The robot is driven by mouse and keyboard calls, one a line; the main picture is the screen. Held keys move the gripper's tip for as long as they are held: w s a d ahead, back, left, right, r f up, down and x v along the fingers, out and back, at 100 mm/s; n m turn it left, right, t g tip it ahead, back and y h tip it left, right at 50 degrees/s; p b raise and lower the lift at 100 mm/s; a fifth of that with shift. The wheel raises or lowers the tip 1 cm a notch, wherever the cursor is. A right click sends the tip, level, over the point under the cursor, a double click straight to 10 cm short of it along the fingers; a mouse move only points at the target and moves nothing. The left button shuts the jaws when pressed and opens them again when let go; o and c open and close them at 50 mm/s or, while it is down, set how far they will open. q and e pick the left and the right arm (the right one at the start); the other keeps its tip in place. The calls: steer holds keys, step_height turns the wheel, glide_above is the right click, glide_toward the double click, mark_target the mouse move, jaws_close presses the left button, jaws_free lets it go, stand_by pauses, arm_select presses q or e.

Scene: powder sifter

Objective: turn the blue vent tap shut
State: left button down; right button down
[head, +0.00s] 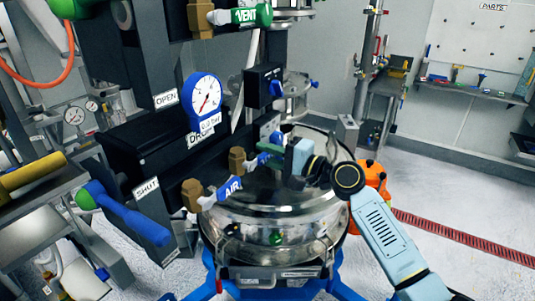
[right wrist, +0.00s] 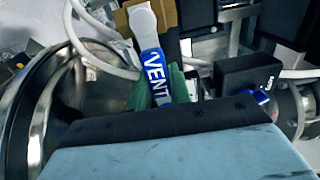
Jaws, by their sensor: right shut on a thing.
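In the head view the vent tap (head: 256,160) juts from the machine above the steel drum. The fingers hide the grip's end. My left gripper is not in view.
A blue AIR tap (head: 229,189) sits just below and left of my right gripper. A green VENT tap (head: 246,15) is higher up. The steel drum (head: 270,205) lies below. A blue lever (head: 135,222) stands at left. A round gauge (head: 204,99) is above. Open floor lies at right.

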steer(key=c, duration=1.3)
jaws_free()
steer(key=b+v, duration=0.2)
steer(key=v, duration=1.1)
steer(key=shift+s+d+b, duration=0.2)
steer(key=shift+b, duration=0.15)
